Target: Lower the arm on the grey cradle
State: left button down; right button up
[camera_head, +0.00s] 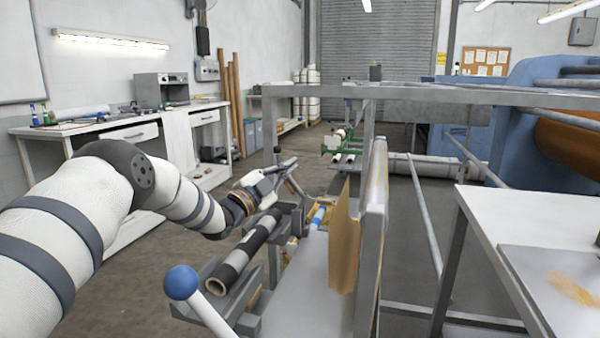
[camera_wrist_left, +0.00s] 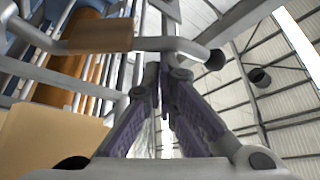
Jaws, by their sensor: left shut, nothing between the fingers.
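The grey cradle (camera_head: 215,303) stands left of centre in the head view, with a black-and-white banded roll (camera_head: 240,254) lying along it. A grey arm (camera_head: 296,187) slants upward at the cradle's far end. My left gripper (camera_head: 284,168) is at that far end, close to the raised arm. Its fingers are shut and empty. In the left wrist view the shut fingertips (camera_wrist_left: 165,70) are just below a grey bar (camera_wrist_left: 150,43); I cannot tell whether they touch it. My right gripper is not in view.
A lever with a blue ball (camera_head: 182,282) rises in the near foreground. A tan sheet (camera_head: 344,240) and a grey frame (camera_head: 372,215) stand right of the cradle. A grey-topped table (camera_head: 520,215) is at the right, a white workbench (camera_head: 90,133) at the left. Floor shows between bench and cradle.

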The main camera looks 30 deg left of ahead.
pick_arm(q)
jog(key=shift+s+a+f+n+t+y+b, duration=0.3)
jog(key=shift+a+f+n+b, duration=0.3)
jog(key=shift+a+f, duration=0.65)
jog(key=shift+s+a+f+n+t+y+b, duration=0.15)
jog(key=shift+s+a+f+n+b, duration=0.4)
jog(key=shift+a+f, duration=0.75)
jog(key=shift+s+a+f+n+t+y+b, duration=0.2)
jog(key=shift+a+f+n+b, duration=0.45)
jog(key=shift+a, duration=1.05)
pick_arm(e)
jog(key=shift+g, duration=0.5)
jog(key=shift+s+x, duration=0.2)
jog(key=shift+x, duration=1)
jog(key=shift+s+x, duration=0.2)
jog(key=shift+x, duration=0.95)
pick_arm(q)
jog(key=shift+s+f, duration=0.1)
jog(key=shift+f, duration=0.05)
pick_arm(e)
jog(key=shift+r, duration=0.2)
pick_arm(q)
jog(key=s+a+f, duration=0.1)
jog(key=s, duration=1.3)
jog(key=shift+s, duration=0.4)
